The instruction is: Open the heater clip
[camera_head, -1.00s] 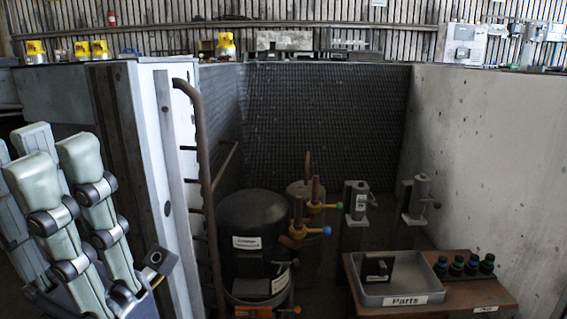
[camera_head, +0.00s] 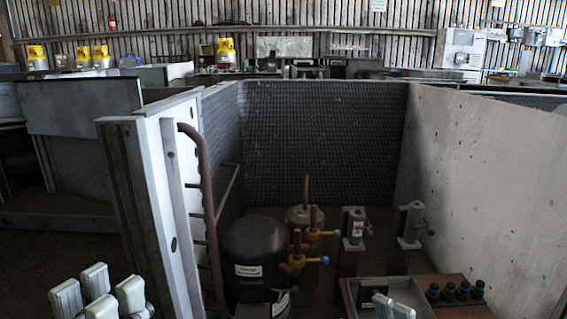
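The heater clip cannot be made out in the head view. The black compressor (camera_head: 255,248) with a white label stands in the enclosure, its base cut off by the lower picture edge. My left gripper (camera_head: 98,293) is at the bottom left, with pale finger pads pointing up and spread apart. It is empty and to the left of the white panel, away from the compressor. Pale tips at the bottom right, in front of the parts tray, look like my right gripper (camera_head: 391,307); the rest of it is hidden below the picture.
The white panel with a brown pipe (camera_head: 208,205) stands between my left gripper and the compressor. Copper valves with yellow and blue ends (camera_head: 305,250) rise beside the compressor. A grey tray (camera_head: 425,292) and dark knobs (camera_head: 455,291) sit on the brown table (camera_head: 470,308). A concrete wall (camera_head: 490,180) bounds the right.

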